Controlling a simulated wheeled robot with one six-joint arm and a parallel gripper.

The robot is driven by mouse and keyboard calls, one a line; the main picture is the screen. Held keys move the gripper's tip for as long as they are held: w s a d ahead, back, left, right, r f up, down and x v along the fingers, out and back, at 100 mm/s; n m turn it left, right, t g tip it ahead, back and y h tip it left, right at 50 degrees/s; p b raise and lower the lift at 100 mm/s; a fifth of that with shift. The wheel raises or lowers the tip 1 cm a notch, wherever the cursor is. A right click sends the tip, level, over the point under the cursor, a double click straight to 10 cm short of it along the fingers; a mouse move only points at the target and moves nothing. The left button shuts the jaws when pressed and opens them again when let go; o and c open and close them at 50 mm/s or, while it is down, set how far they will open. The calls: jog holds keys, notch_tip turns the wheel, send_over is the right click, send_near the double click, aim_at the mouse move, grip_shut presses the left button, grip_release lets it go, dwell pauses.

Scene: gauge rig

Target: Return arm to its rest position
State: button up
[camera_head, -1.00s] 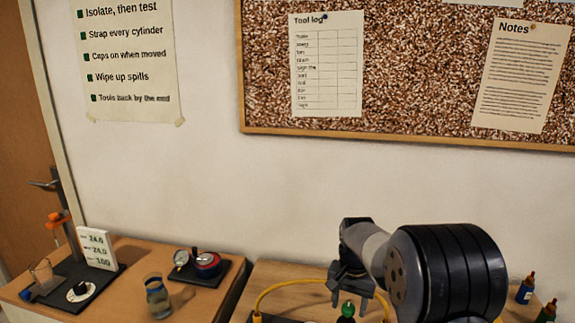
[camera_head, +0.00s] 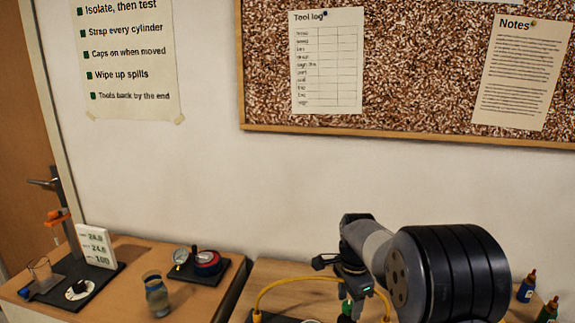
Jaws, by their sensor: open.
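My arm (camera_head: 448,275) reaches in from the lower right over the right bench. My gripper (camera_head: 340,285) hangs at its end in front of the wall, above the bench. It is open, and I see nothing between its fingers. A green-topped item (camera_head: 347,307) shows just below it, partly hidden by the gripper. A yellow hose (camera_head: 285,281) arches over the bench behind and beside the gripper. I cannot tell whether the gripper touches either one.
The left bench (camera_head: 205,302) holds a glass jar (camera_head: 157,297), a gauge (camera_head: 181,257) beside a red-and-black part (camera_head: 208,262), and a stand with a white card (camera_head: 96,246). Small bottles (camera_head: 527,287) stand at the right. The wall above the benches is clear below the corkboard (camera_head: 400,133).

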jog(key=m+b, duration=0.1)
jog(key=m, duration=0.4)
jog(key=shift+r, duration=1.15)
